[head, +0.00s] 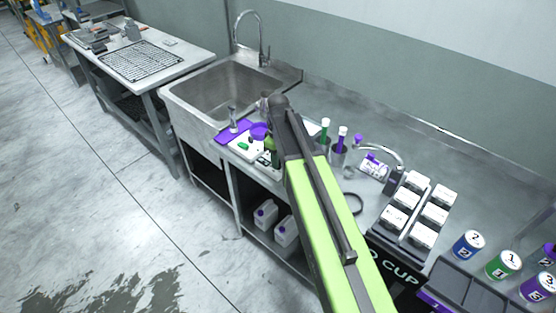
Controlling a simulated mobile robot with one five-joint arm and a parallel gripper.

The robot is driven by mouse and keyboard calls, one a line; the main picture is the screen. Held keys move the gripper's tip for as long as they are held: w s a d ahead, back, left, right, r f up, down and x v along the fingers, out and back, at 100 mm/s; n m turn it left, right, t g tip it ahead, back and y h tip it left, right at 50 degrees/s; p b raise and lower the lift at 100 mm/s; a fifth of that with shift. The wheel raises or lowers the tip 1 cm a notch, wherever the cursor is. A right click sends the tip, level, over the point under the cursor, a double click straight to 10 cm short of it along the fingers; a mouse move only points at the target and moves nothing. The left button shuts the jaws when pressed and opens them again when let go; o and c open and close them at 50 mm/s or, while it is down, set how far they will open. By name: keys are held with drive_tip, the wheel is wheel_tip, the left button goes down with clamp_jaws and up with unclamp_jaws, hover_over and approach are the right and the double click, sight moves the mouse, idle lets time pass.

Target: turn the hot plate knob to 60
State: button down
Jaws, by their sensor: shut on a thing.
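The hot plate (247,148) is a white, low unit with a small green mark on it, on the steel counter just right of the sink. My arm reaches in from the bottom right and bends down at its dark far joint over the hot plate's right side. My gripper (266,157) is down at the hot plate's front right, small and partly hidden by the arm. It is shut on what appears to be the hot plate knob. The knob and its scale cannot be made out, so the setting cannot be read.
A purple mat (233,131) and a round purple item (259,131) lie close to the hot plate. The sink (215,92) is left. Holders with green-capped and purple-capped items (341,141), white-lidded cups (406,197) and numbered cans (468,245) stand right. White jugs (265,214) sit below.

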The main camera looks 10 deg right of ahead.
drive_tip(key=m, duration=0.6)
drive_tip(key=shift+m, duration=0.3)
drive_tip(key=m, duration=0.3)
drive_tip(key=shift+m, duration=0.4)
drive_tip(key=m, duration=0.3)
drive_tip(key=shift+m, duration=0.3)
drive_tip(key=m, duration=0.4)
drive_tip(key=shift+m, duration=2.4)
drive_tip(key=c, duration=1.2)
unclamp_jaws()
drive_tip(key=shift+a, duration=0.1)
